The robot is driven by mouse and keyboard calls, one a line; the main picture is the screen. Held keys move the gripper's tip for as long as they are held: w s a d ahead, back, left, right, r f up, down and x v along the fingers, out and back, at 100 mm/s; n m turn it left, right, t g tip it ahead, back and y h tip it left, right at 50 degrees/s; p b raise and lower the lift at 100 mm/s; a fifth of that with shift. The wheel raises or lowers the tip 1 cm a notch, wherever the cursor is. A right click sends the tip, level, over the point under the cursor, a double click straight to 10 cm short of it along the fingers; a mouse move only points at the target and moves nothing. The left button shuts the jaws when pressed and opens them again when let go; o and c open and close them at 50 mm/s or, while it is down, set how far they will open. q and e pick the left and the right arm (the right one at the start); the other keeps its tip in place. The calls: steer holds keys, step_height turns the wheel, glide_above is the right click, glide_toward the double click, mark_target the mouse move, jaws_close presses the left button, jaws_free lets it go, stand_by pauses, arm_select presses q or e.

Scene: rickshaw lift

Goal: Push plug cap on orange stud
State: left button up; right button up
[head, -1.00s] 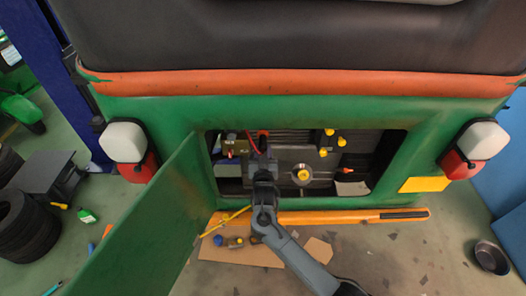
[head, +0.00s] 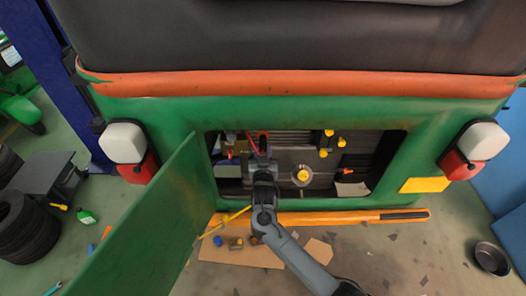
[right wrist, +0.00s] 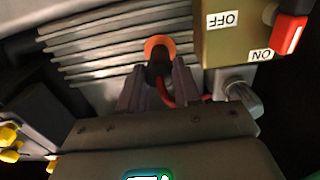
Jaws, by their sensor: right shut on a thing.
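My right gripper (right wrist: 158,88) is inside the open rear bay, its two dark fingers closed around the black plug cap (right wrist: 156,66). It also shows in the head view (head: 263,152). A red lead (right wrist: 166,94) runs from the cap between the fingers. The orange stud (right wrist: 159,39) shows as an orange ring around the far end of the cap, against the grey finned engine block. I cannot tell whether the cap is seated or just in front of it. My left gripper is not in view.
A switch box (right wrist: 225,45) with OFF and ON labels and a red lever (right wrist: 290,35) sits close right of the gripper in the wrist view. Several yellow knobs (head: 303,176) are on the engine. The green hatch door (head: 150,215) hangs open left.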

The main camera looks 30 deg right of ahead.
steer(key=shift+w+d, duration=0.15)
steer(key=shift+w, duration=0.05)
stand_by(0.5)
steer(key=o, duration=1)
steer(key=shift+o, duration=0.2)
steer(key=shift+c, duration=0.6)
